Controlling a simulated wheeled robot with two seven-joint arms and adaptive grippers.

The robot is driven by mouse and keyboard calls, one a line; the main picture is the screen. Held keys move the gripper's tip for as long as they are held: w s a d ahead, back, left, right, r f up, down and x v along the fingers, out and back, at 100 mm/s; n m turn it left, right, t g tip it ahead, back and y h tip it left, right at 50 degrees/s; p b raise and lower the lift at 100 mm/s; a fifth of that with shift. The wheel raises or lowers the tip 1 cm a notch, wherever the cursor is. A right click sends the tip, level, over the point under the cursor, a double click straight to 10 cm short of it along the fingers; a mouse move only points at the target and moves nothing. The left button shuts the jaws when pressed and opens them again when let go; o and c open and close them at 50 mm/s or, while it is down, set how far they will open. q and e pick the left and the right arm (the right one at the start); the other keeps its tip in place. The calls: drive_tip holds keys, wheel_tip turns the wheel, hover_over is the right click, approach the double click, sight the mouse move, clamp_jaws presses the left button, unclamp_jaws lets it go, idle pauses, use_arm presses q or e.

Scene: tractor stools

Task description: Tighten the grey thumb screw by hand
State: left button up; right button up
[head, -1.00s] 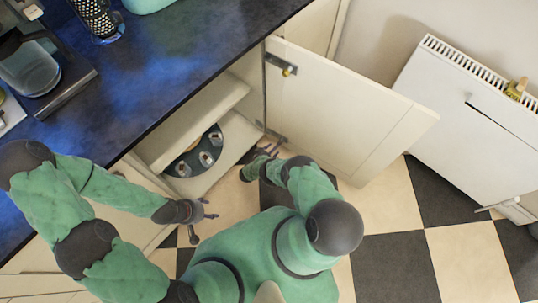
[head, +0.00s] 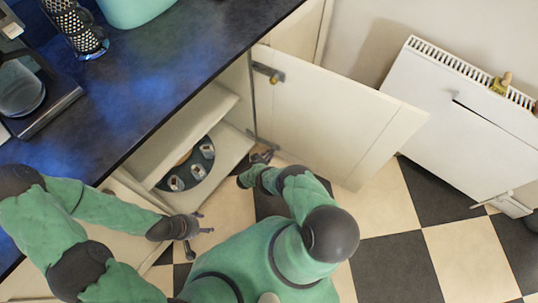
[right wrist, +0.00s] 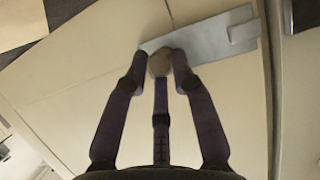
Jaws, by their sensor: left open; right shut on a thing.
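In the head view my right gripper (head: 263,156) is at the lower hinge of the open cabinet door (head: 335,115), and the screw is too small to make out there. My left gripper (head: 200,232) is open and empty, in front of the open cabinet, apart from the door.
An upper hinge (head: 268,72) with a brass-coloured knob is on the same door. Inside the cabinet a dark round tray (head: 200,188) holds several jars. The dark countertop (head: 150,95) is at left, and a white radiator (head: 460,125) is at right. The checkered floor is open.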

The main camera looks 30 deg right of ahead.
clamp_jaws()
drive_tip(key=shift+s+f+m+t+y+p, duration=0.15)
drive_tip(key=shift+m+t+y+p, duration=0.65)
drive_tip(key=shift+m, duration=0.9)
drive_tip(key=shift+s, duration=0.1)
drive_tip(key=shift+s+d+f+m+t+b, duration=0.1)
drive_tip(key=shift+m+t+b, duration=0.3)
drive_tip(key=shift+m+t, duration=0.35)
drive_tip(key=shift+s+m+t+b, duration=0.1)
drive_tip(key=shift+m+t+b, duration=0.4)
drive_tip(key=shift+m, duration=0.45)
drive_tip(key=shift+o, duration=2)
unclamp_jaws()
drive_tip(key=shift+w, duration=0.1)
